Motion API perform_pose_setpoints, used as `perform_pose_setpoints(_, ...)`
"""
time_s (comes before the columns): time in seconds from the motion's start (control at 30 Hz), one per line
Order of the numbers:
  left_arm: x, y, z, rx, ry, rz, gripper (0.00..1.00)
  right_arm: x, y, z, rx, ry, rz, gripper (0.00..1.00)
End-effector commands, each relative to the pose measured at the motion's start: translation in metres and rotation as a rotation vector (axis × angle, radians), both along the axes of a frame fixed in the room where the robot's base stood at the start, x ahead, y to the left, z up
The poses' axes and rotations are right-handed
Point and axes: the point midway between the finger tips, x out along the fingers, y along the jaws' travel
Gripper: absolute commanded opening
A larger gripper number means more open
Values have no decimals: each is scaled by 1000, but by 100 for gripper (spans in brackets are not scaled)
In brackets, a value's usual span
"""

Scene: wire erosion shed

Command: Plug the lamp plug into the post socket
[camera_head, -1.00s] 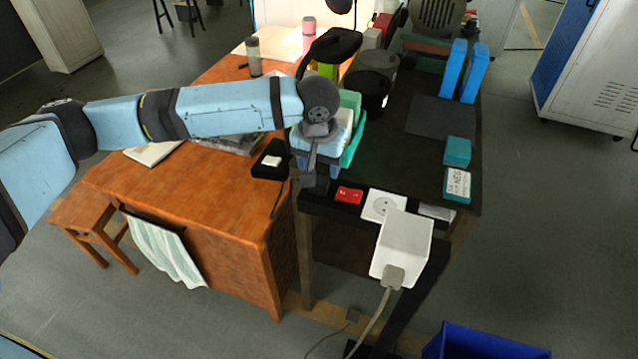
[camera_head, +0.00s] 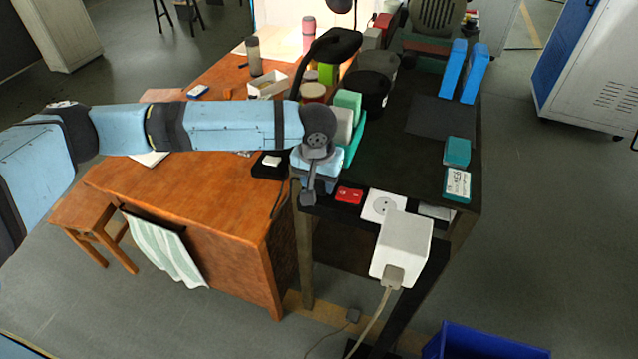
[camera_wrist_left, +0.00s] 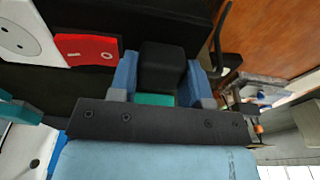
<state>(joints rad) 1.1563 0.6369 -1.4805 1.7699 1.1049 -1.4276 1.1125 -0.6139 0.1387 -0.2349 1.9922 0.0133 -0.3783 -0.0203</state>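The white socket plate (camera_head: 383,206) sits on a dark bar beside a red switch (camera_head: 349,195); both also show at the left of the left wrist view, the plate (camera_wrist_left: 25,35) and the switch (camera_wrist_left: 88,50). My left gripper (camera_head: 309,198) is at the bar's left end, left of the switch. In the left wrist view its blue fingers (camera_wrist_left: 161,85) stand either side of a black block (camera_wrist_left: 161,66), likely the lamp plug. I see no clear gap, but cannot tell whether they grip it. My right gripper is out of view.
A white box (camera_head: 402,248) with a grey cord covers the bar right of the socket. A teal tray (camera_head: 354,145) with blocks stands close behind the gripper. A wooden desk (camera_head: 225,195) is left, a blue bin (camera_head: 480,343) lower right.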

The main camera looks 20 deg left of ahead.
Motion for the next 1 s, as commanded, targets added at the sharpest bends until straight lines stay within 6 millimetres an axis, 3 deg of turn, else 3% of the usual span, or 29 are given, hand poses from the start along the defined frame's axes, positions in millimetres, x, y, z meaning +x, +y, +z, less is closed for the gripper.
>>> perform_pose_setpoints(0.27, 0, 0, 1, 0, -1, 0, 23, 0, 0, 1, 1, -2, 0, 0)
perform_pose_setpoints(0.47, 0, 0, 13, -1, -1, 0, 23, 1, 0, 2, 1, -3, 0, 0)
perform_pose_setpoints(0.67, 1, -1, 50, -2, -4, -1, 23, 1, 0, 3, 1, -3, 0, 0)
perform_pose_setpoints(1.0, 1, 0, 148, -1, -4, 0, 23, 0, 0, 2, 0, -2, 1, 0)
